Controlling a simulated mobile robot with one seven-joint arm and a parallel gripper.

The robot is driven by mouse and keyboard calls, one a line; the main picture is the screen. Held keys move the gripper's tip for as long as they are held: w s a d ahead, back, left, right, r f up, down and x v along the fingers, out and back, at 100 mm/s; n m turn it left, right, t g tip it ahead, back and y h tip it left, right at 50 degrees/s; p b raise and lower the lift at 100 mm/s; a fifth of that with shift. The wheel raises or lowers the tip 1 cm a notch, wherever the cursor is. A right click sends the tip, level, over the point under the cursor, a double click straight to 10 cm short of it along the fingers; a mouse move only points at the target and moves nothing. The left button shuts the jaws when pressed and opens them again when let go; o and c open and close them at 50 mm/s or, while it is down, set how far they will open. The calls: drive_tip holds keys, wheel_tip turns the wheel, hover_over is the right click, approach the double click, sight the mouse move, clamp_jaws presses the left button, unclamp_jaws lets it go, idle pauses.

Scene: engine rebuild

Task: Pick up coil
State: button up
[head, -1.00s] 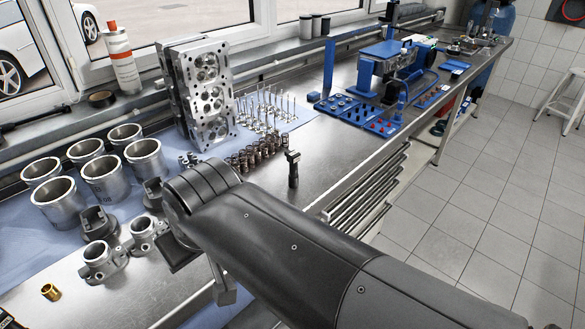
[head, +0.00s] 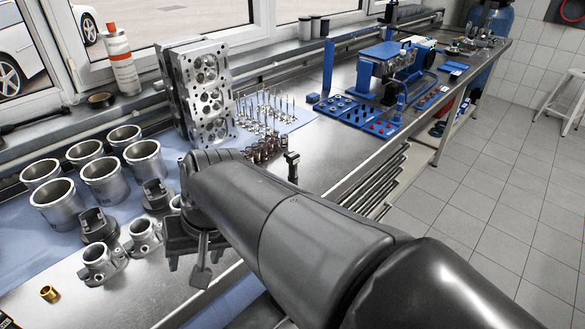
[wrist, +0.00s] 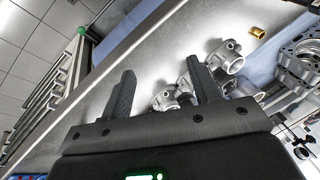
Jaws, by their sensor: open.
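A small dark upright part with a connector-like head, which looks like the coil (head: 292,168), stands on the bare metal bench in the head view, just right of the brown springs. I cannot make it out in the wrist view. My gripper (head: 187,272) hangs over the bench's front edge, left of and nearer than the coil, pointing down. In the wrist view my gripper (wrist: 160,68) is open, with its two dark fingers apart and nothing between them. My forearm passes in front of the coil without covering it.
Silver housings (head: 97,262) and cylinder liners (head: 106,180) stand on the left. Brown springs (head: 262,148), upright valves (head: 268,112) and a tall cylinder head (head: 205,98) stand behind and left of the coil. A brass bushing (head: 49,293) lies front left. Bare bench extends right of the coil.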

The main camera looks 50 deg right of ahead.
drive_tip(key=w+d+f+m+y, duration=0.3)
drive_tip(key=w+m+y, duration=0.2)
drive_tip(key=m, duration=0.3)
drive_tip(key=m+t+h, duration=0.8)
drive_tip(key=m+t, duration=0.6)
drive_tip(key=m, duration=1)
approach(289, 153)
drive_tip(key=f, duration=0.3)
drive_tip(key=shift+a, duration=0.3)
drive_tip(key=shift+w+d, duration=0.15)
drive_tip(key=shift+w, duration=0.2)
drive_tip(key=w, duration=0.4)
drive_tip(key=shift+w+d, duration=0.1)
drive_tip(key=shift+w, duration=0.15)
drive_tip(key=w, duration=0.3)
drive_tip(key=w+d+r, duration=0.1)
drive_tip(key=w, duration=0.1)
drive_tip(key=shift+w+r, duration=0.1)
drive_tip(key=shift+w, duration=0.15)
drive_tip(key=c, duration=1.1)
drive_tip(key=shift+r, duration=0.1)
